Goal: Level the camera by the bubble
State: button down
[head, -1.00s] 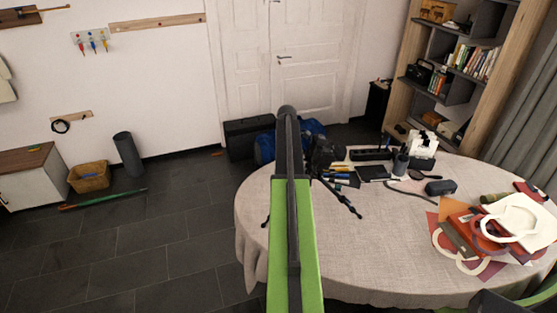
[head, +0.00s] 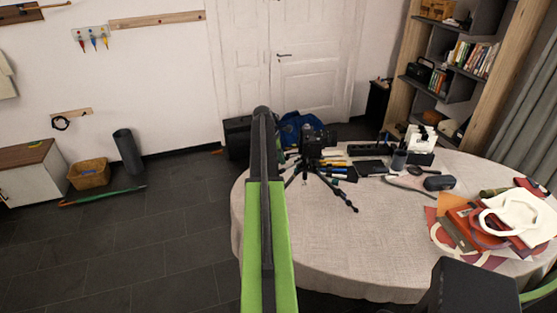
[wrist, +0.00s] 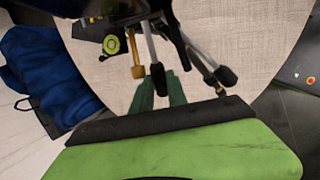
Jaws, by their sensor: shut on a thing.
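A black camera (head: 316,138) sits on a small black tripod (head: 333,186) on the round table. In the wrist view, a round yellow-green bubble level (wrist: 111,44) shows beside the tripod head; its bubble is too small to read. A brass-coloured knobbed rod (wrist: 138,70) hangs close to it, left of my gripper. My gripper (wrist: 159,76) has dark green fingers, closed around the dark end of a silver rod (wrist: 151,48) under the tripod head. Whether that rod is a leg or a handle I cannot tell.
The cloth-covered table (head: 300,245) is bare in front of the tripod. Pens, a phone-like slab (head: 370,167) and a dark case (head: 439,183) lie behind and right of it. A pile of coloured sheets (head: 490,220) lies at the right. A blue bag (wrist: 45,75) is beyond the table.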

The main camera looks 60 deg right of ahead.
jog(key=shift+w, duration=0.15)
jog(key=c, duration=1.3)
grip_release()
jog(key=shift+f, duration=0.1)
jog(key=p+v, duration=1.6)
jog(key=v, duration=0.1)
jog(key=shift+r, duration=0.25)
